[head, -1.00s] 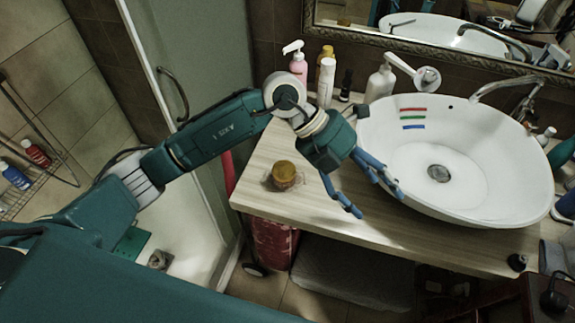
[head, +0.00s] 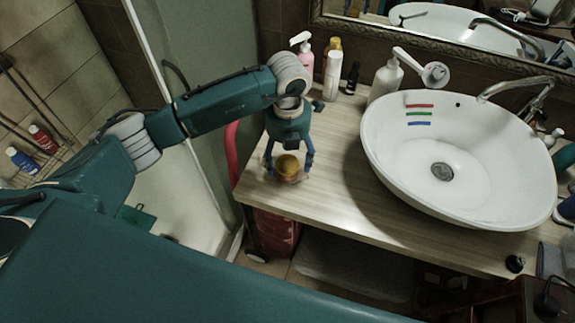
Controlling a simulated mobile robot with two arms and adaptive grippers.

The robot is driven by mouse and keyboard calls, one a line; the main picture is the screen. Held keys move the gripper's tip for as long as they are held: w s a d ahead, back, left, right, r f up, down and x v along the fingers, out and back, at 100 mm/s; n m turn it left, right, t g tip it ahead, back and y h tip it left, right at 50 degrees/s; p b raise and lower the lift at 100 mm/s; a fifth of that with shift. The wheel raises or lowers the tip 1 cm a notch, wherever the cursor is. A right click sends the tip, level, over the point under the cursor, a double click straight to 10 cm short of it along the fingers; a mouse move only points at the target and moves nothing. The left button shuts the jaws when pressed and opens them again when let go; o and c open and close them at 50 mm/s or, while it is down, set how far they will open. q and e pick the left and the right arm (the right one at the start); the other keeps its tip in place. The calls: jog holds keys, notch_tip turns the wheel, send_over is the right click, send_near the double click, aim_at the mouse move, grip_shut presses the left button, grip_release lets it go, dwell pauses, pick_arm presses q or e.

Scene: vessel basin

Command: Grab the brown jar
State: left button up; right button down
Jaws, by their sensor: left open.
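The brown jar (head: 288,166) stands on the wooden counter near its left end. It is small and round, with a yellow-brown top. My left gripper (head: 288,168) is open, with its blue fingers on the left and right sides of the jar. I cannot tell whether the fingers touch it. The gripper's palm hides the back of the jar. My right gripper is not in view.
A white basin (head: 395,160) stands on the counter (head: 335,185) to the right. Several bottles, one a pink pump bottle (head: 305,62), stand behind the gripper by the mirror.

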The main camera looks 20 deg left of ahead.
aim_at(287, 163)
pick_arm(q)
jog(key=f, duration=0.2)
jog(key=f+p, duration=0.1)
jog(key=shift+s+f, duration=0.1)
jog(key=shift+s, duration=0.15)
jog(key=shift+w+f, duration=0.1)
jog(key=shift+f, duration=0.1)
jog(key=c, duration=1.4)
jog(key=shift+r, duration=0.1)
